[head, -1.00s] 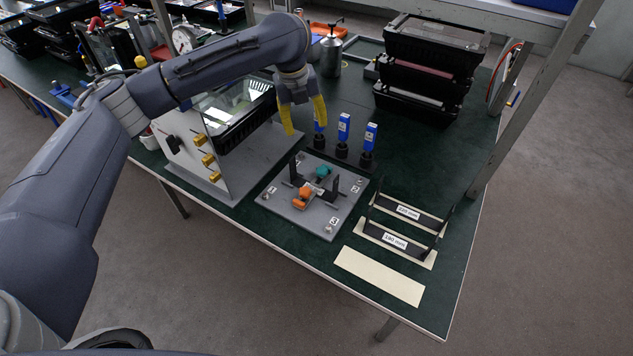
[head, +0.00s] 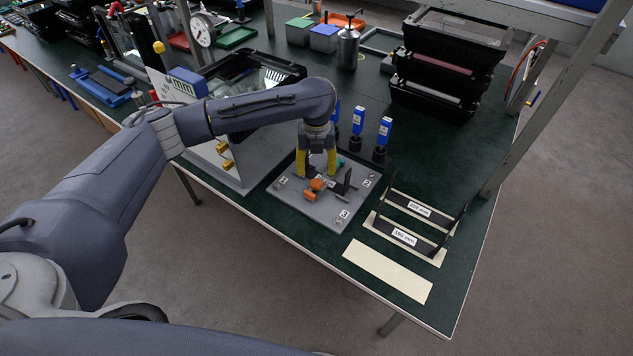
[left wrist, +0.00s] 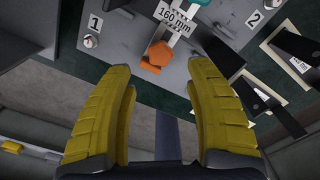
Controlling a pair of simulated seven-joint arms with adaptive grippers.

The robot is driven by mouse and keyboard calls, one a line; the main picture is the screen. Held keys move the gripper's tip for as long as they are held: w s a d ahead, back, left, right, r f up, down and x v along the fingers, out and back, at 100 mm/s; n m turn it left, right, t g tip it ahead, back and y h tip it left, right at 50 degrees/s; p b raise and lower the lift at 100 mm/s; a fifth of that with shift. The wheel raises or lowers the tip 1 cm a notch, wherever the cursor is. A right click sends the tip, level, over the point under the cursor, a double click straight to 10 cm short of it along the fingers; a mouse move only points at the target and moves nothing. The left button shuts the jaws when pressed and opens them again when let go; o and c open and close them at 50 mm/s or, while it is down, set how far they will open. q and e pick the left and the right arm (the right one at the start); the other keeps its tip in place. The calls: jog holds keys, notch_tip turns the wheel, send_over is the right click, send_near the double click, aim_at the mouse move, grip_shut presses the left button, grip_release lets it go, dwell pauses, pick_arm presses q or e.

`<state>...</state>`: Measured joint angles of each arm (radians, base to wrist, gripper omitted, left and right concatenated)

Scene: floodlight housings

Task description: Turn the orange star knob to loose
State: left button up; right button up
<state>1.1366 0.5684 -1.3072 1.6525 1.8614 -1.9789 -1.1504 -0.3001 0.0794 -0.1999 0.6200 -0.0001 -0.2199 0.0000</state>
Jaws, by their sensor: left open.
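The orange star knob (head: 317,184) sits on the grey fixture plate (head: 310,208), near a dark upright bracket. In the left wrist view the orange knob (left wrist: 158,55) lies beyond my fingertips, close to a "160 mm" label. A teal knob (head: 341,162) is mostly hidden behind my gripper in the head view; only its edge shows at the top of the left wrist view. My left gripper (head: 316,171) points down above the plate, behind the orange knob. Its yellow fingers (left wrist: 163,75) are spread with nothing between them.
Several blue-topped tools (head: 384,130) stand in dark holders behind the plate. Labelled black brackets (head: 404,231) stand on cream strips to the right. A grey housing stand (head: 225,160) is close on the left. Stacked black housings (head: 440,85) stand at the back right.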

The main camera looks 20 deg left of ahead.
aim_at(317, 182)
pick_arm(q)
jog(key=shift+f, duration=3.4)
jog(key=shift+c, duration=0.2)
grip_shut()
